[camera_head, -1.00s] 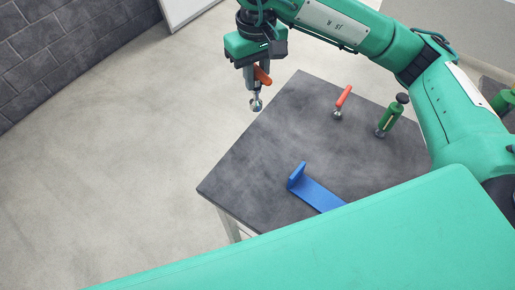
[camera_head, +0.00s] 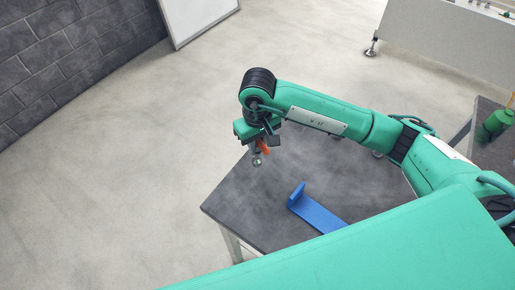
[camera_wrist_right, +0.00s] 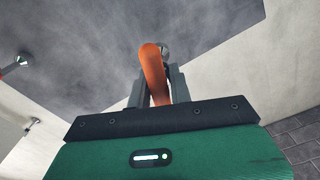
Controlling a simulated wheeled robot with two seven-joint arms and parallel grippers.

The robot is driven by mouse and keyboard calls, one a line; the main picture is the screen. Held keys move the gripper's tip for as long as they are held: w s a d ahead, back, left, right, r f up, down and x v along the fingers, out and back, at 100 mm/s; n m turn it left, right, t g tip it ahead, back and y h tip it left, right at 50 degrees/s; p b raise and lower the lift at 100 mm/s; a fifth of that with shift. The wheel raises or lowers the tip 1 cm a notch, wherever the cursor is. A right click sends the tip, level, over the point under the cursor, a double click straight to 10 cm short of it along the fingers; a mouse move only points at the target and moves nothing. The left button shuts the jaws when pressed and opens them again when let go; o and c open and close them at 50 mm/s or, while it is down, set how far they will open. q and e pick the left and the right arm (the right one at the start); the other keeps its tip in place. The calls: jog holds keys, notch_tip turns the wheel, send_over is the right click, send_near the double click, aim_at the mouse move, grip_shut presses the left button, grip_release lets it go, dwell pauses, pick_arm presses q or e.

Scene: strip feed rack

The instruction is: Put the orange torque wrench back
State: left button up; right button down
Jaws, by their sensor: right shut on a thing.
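The orange torque wrench (camera_head: 264,147) is held in my right gripper (camera_head: 262,151), with its silver end (camera_head: 257,161) hanging downward over the far left part of the dark table (camera_head: 237,205). In the right wrist view the wrench's orange handle (camera_wrist_right: 153,72) stands between the two grey fingers of the right gripper (camera_wrist_right: 158,88), which are shut on it. The silver end is mostly hidden behind the handle there. My left gripper is not in view.
A blue L-shaped bracket (camera_head: 318,213) lies on the table, nearer than the gripper. My right arm covers the table's back right. Another silver-ended tool (camera_wrist_right: 18,62) shows at the wrist view's left edge. A green object (camera_head: 495,122) stands at far right.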

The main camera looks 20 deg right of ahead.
aim_at(257, 154)
notch_tip(257, 154, down, 3)
jog(key=shift+f+p, duration=0.15)
jog(key=shift+p, duration=0.4)
jog(key=shift+f, duration=0.3)
jog(key=shift+f, duration=0.1)
jog(key=shift+f, duration=0.1)
jog(key=c, duration=1.3)
grip_release()
jog(key=shift+o, duration=0.2)
